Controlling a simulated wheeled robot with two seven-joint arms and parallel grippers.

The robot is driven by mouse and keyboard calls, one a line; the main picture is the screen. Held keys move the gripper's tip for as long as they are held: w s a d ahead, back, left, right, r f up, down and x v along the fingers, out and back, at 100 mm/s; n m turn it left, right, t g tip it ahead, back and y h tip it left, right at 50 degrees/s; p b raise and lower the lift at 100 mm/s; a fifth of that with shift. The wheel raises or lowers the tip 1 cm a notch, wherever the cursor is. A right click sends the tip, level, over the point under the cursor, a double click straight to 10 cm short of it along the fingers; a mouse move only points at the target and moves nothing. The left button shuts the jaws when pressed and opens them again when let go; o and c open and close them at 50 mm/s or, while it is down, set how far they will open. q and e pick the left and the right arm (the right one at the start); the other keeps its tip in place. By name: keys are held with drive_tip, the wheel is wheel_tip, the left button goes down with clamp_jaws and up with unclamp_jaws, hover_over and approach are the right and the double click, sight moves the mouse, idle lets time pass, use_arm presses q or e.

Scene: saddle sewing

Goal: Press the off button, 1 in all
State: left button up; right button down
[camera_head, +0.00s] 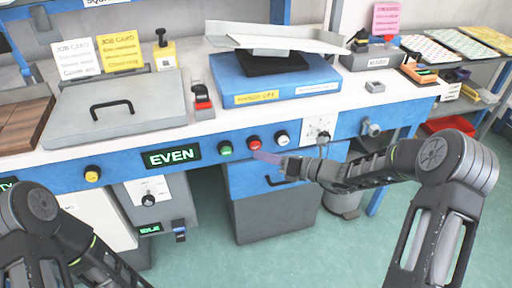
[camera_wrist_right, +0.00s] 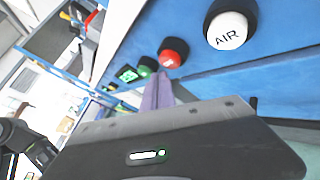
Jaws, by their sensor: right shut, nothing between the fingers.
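A red button (camera_head: 254,142) in a black collar sits on the blue front panel, between a green button (camera_head: 225,147) and a white button (camera_head: 281,138). Its lettering is too small to read. My right gripper (camera_head: 262,156) is shut and empty, its purple fingertips just below the red button. In the right wrist view the fingertips (camera_wrist_right: 158,90) point toward the red button (camera_wrist_right: 172,52) and green button (camera_wrist_right: 147,66). I cannot tell whether they touch the red one. The white button (camera_wrist_right: 228,28) reads AIR. My left arm shows at lower left, but its gripper is out of view.
An EVEN display (camera_head: 171,157) and a yellow button (camera_head: 92,174) are farther left on the panel. A dial plate (camera_head: 319,130) is to the right. A grey drawer cabinet (camera_head: 265,205) stands below. The bench top carries a blue box (camera_head: 275,82) and a grey lid (camera_head: 115,110).

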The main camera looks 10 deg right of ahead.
drive_tip(key=shift+w, duration=0.15)
idle(0.5)
drive_tip(key=shift+w, duration=0.25)
drive_tip(key=shift+w+a, duration=0.1)
drive_tip(key=shift+w, duration=0.45)
idle(0.8)
drive_tip(key=shift+s, duration=0.1)
drive_tip(key=shift+s+p, duration=0.35)
drive_tip(key=shift+s, duration=0.5)
drive_tip(key=s, duration=0.1)
drive_tip(key=s+p, duration=0.1)
drive_tip(key=s, duration=0.3)
drive_tip(key=shift+d, duration=0.25)
idle(0.8)
